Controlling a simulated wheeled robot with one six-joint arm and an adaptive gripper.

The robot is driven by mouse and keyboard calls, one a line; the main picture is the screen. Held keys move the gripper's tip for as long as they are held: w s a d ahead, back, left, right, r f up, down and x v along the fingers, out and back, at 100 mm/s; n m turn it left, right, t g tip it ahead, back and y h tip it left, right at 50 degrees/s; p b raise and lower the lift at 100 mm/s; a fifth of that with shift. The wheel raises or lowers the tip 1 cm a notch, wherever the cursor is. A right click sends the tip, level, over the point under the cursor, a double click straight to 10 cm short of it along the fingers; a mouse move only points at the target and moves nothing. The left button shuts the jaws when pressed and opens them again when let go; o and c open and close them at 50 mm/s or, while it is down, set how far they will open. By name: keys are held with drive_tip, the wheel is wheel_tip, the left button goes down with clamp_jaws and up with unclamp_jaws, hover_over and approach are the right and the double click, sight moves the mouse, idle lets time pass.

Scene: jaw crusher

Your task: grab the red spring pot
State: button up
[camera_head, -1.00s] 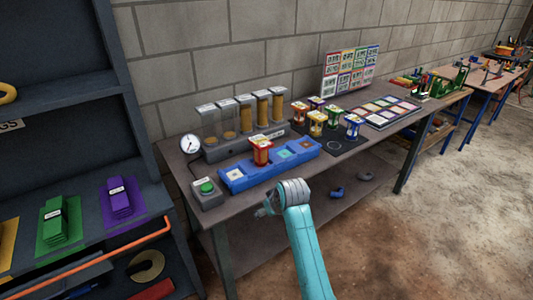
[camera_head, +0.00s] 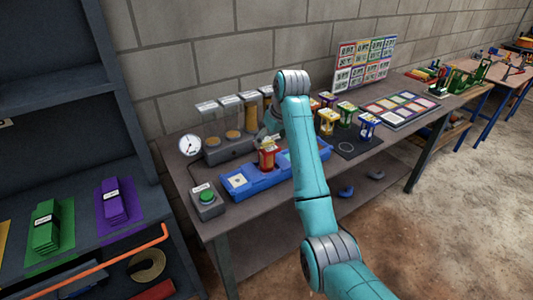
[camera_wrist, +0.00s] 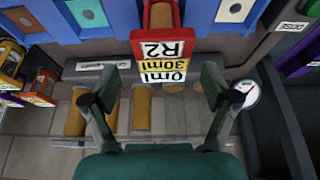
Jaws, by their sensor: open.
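The red spring pot (camera_head: 267,155) stands in the blue tray (camera_head: 236,182) on the workbench in the head view. In the wrist view the pot (camera_wrist: 162,47) is at the top centre, with a label reading R2, 30ml and 0ml. My gripper (camera_wrist: 160,75) is open and empty. Its fingers are spread wide, pointing towards the pot, and the pot's labelled part lies beyond and between the tips. In the head view my gripper (camera_head: 272,122) is partly hidden behind my arm, close to the pot on its wall side. I cannot tell any contact.
Clear columns with orange filling (camera_head: 229,118) stand behind the tray, beside a dial gauge (camera_head: 190,145). A green button box (camera_head: 207,200) is at the left. Yellow (camera_head: 327,122) and blue (camera_head: 367,125) pots stand on a dark mat at the right. Shelving (camera_head: 120,130) rises at the left.

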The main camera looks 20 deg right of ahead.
drive_tip(key=shift+x, duration=3.7)
drive_tip(key=shift+a, duration=0.15)
drive_tip(key=c, duration=1.3)
drive_tip(key=shift+r, duration=0.2)
drive_tip(key=shift+c, duration=0.7)
